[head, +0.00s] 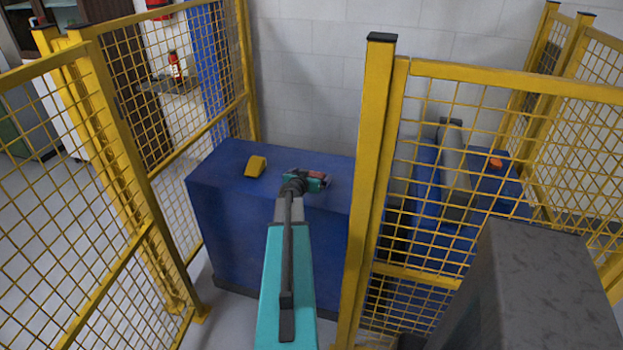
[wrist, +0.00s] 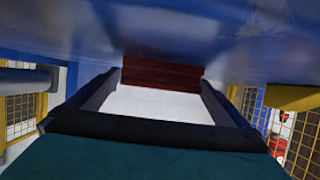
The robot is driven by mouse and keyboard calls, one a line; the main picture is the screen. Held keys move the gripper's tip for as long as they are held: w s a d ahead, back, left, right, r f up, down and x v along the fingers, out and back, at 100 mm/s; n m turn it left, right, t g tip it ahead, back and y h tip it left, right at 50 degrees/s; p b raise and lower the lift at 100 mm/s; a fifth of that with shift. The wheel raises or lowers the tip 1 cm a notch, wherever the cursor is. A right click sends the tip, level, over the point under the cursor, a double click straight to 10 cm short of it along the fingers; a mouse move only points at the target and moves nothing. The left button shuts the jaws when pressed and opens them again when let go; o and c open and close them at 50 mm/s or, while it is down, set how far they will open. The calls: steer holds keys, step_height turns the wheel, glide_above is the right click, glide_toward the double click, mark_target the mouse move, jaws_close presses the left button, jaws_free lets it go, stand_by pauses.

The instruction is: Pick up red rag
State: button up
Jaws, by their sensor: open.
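The red rag (wrist: 162,73) lies on the blue cabinet top, which fills the upper part of the wrist view. My gripper (wrist: 162,85) is open, with one dark finger on each side and the rag showing between and just beyond the fingertips. I see white wall between the fingers below the rag, and no finger clearly touches it.
A yellow block (head: 255,166) sits on the cabinet left of my gripper. Yellow mesh fences stand left (head: 120,190) and right, with a thick yellow post (head: 372,160) close to my arm's right. Behind the right fence is a grey roller (head: 455,170). A white wall closes the back.

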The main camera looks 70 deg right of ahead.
steer(key=c, duration=1.1)
steer(key=shift+r, duration=0.1)
step_height(320, 180, up, 28)
steer(key=b, duration=0.2)
steer(key=shift+b, duration=0.3)
steer(key=shift+a+f, duration=0.1)
steer(key=shift+f, duration=0.15)
stand_by(0.9)
